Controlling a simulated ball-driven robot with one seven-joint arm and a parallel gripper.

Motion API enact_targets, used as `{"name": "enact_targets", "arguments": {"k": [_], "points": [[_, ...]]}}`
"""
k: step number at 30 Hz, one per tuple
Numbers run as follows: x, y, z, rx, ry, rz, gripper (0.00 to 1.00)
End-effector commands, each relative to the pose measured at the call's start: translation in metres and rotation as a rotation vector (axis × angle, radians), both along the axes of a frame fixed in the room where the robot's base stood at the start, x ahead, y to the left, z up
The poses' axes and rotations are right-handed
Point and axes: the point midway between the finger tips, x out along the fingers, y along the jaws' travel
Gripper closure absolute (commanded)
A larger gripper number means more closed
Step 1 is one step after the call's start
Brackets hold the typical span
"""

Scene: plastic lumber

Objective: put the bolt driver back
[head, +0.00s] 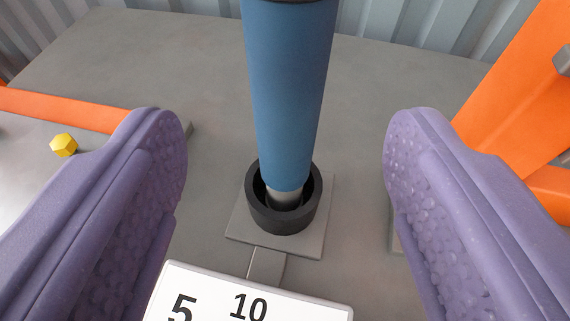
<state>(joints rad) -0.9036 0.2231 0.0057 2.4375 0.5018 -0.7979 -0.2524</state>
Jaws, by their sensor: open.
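The bolt driver (289,90) is a thick blue cylinder with a silver lower end. It stands nearly upright with that end inside a black ring holder (285,219) on a grey square plate (237,222). Its top is cut off by the upper picture edge. My gripper (285,160) has two purple, bumpy fingers spread wide, one on each side of the driver. Clear gaps show between both fingers and the driver, and nothing is held.
A white card (245,300) reading 5 and 10 sits in front of the holder. Orange beams stand at right (505,95) and left (70,110). A yellow faceted piece (64,145) lies at left. Behind is grey surface (180,50) and a corrugated wall (440,25).

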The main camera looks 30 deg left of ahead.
Motion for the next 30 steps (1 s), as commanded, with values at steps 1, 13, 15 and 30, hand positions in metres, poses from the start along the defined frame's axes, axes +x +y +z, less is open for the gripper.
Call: {"name": "enact_targets", "arguments": {"k": [1,13,15,30], "points": [[-0.008,-0.005,0.006,-0.001,0.001,0.001,0.31],[-0.031,-0.019,0.012,-0.001,0.001,-0.001,0.31],[-0.03,-0.019,0.012,0.0,0.001,-0.001,0.31],[0.126,-0.145,0.289,0.159,-0.037,-0.189,0.31]]}}
